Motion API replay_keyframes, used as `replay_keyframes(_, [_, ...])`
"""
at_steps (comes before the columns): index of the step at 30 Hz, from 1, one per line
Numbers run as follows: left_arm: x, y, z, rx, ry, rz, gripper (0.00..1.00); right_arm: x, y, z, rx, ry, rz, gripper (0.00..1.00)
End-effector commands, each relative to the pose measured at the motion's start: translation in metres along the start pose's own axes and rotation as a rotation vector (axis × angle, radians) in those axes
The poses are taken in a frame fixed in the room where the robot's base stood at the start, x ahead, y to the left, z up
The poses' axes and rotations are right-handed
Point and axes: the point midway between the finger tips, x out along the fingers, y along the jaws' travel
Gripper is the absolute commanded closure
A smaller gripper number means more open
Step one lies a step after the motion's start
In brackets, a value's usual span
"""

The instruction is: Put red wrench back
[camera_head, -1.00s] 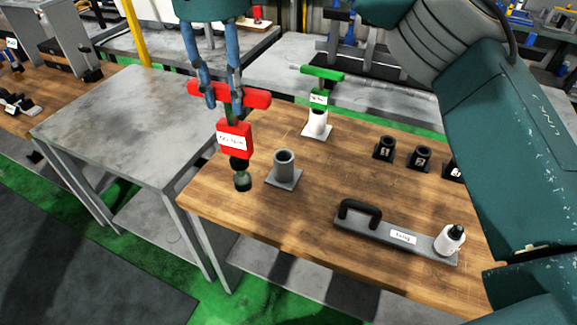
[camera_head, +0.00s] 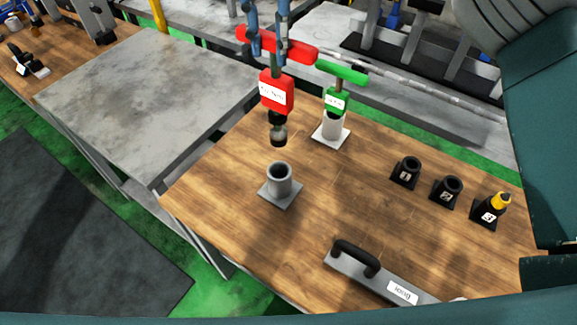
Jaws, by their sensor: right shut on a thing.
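The red wrench (camera_head: 277,92) hangs upright from my right gripper (camera_head: 267,52), whose blue fingers are shut on its red T-handle. Its dark socket end points down, apart from and above the grey holder (camera_head: 280,182) as seen in the picture. The grey holder is an open, empty upright tube on a square base on the wooden table. A green wrench (camera_head: 337,98) stands in a white holder (camera_head: 331,130) behind and to the right. My left gripper is not in view.
Three black holders (camera_head: 406,170) stand at the right of the wooden table (camera_head: 230,190), the last with a yellow-tipped item (camera_head: 501,200). A grey plate with a black handle (camera_head: 357,259) lies at the front. A bare grey metal table (camera_head: 150,95) stands to the left.

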Motion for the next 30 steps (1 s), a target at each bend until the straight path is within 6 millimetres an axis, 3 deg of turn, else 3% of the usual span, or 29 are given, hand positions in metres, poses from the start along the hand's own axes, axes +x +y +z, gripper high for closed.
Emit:
replay_keyframes(9, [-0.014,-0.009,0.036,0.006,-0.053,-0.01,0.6,0.064,0.0,-0.001,-0.001,0.003,0.004,1.0])
replay_keyframes(18, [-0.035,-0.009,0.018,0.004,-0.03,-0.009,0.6,0.133,0.001,-0.001,0.0,0.002,0.004,1.0])
replay_keyframes(23, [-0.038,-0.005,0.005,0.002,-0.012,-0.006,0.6,0.151,0.0,0.0,0.001,0.0,0.001,1.0])
replay_keyframes(30, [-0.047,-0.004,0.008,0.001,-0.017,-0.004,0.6,0.17,0.001,-0.001,0.0,0.002,0.003,1.0])
